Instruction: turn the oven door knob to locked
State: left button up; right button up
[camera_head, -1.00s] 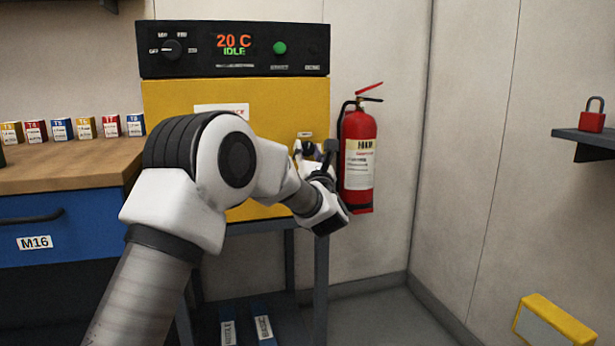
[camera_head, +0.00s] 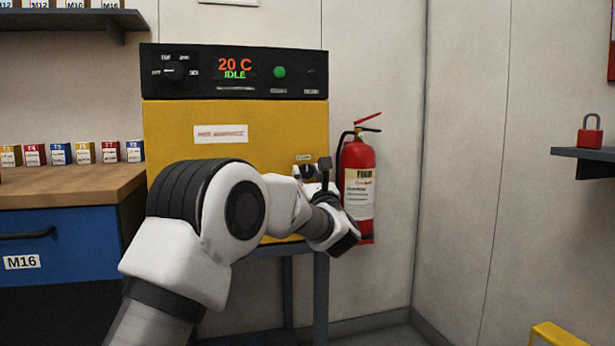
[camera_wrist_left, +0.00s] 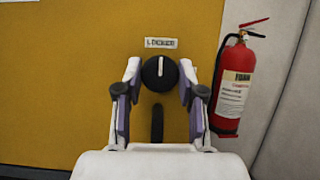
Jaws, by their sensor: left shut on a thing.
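The oven (camera_head: 235,115) has a yellow door and a black control panel. Its round black door knob (camera_head: 307,171) sits at the right of the door, partly hidden by my arm in the head view. In the left wrist view the knob (camera_wrist_left: 152,80) shows a white mark pointing straight up, toward a small white label (camera_wrist_left: 161,43) that seems to read LOCKED. My left gripper (camera_wrist_left: 159,73) is shut on the knob, one finger on each side. In the head view the left gripper (camera_head: 313,178) is partly hidden behind its wrist. My right gripper is not in view.
A red fire extinguisher (camera_head: 359,190) hangs close to the right of the knob and gripper. A dark vertical bar (camera_wrist_left: 157,123) is below the knob. A wooden bench (camera_head: 70,185) with small boxes stands left. A shelf (camera_head: 590,155) with a red padlock is at right.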

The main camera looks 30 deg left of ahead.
pick_arm(q)
jog(key=o, duration=0.9)
jog(key=shift+c, duration=0.2)
jog(key=v, duration=1.2)
jog(key=shift+f, duration=0.1)
